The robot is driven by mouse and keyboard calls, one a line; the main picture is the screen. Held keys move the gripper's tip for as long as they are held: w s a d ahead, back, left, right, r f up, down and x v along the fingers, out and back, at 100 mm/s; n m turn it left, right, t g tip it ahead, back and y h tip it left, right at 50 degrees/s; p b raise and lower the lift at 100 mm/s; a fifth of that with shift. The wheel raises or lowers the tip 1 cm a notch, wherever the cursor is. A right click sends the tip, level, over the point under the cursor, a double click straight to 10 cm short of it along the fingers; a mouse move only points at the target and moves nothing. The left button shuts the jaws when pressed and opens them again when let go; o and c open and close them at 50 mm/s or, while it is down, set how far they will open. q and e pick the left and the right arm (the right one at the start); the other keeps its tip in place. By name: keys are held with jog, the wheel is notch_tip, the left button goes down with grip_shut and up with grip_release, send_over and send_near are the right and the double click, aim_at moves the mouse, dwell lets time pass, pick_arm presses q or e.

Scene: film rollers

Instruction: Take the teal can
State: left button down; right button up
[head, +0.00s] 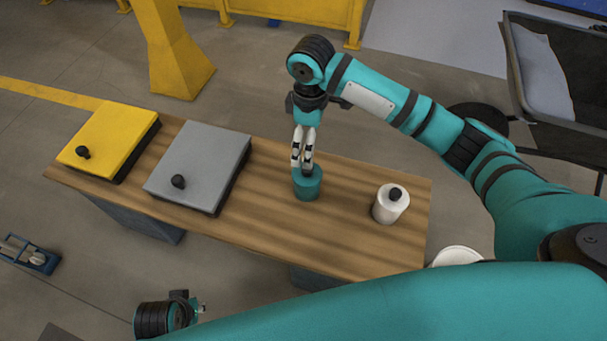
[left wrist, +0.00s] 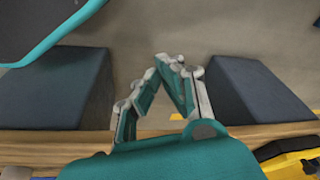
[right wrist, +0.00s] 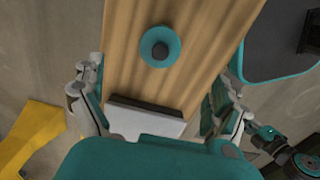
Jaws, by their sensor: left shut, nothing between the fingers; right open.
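The teal can (head: 307,187) stands upright on the wooden table, right of the middle. In the right wrist view, the can (right wrist: 147,50) is seen from above with a dark round knob on its lid. My right gripper (head: 303,164) points down over the can, its fingers overlapping the can's top in the head view. Its fingers (right wrist: 155,95) are spread wide and hold nothing. My left gripper (head: 200,308) is low in front of the table, away from the can. In the left wrist view its fingers (left wrist: 173,66) meet, with nothing between them.
On the wooden table (head: 265,235), a white can (head: 390,205) with a dark knob stands to the right. A grey box (head: 205,160) and a yellow box (head: 110,135) lie to the left. A yellow post (head: 170,50) stands behind, and a dark cart (head: 560,80) at the back right.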

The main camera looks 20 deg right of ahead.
aim_at(307, 177)
jog(key=f+b, duration=0.3)
jog(key=f, duration=0.8)
jog(key=shift+s, duration=0.2)
notch_tip(307, 177, down, 3)
jog(key=shift+w+a+f+b, duration=0.1)
jog(key=shift+w+b, duration=0.05)
jog(key=shift+b, duration=0.75)
jog(key=shift+f, duration=0.85)
pick_arm(q)
notch_tip(307, 177, up, 9)
jog(key=t, duration=0.1)
jog(key=shift+r+t, duration=0.15)
jog(key=shift+t, duration=0.25)
pick_arm(e)
jog(key=c, duration=1.4)
pick_arm(q)
jog(key=shift+w+d, duration=0.1)
pick_arm(e)
jog(key=shift+c, duration=0.2)
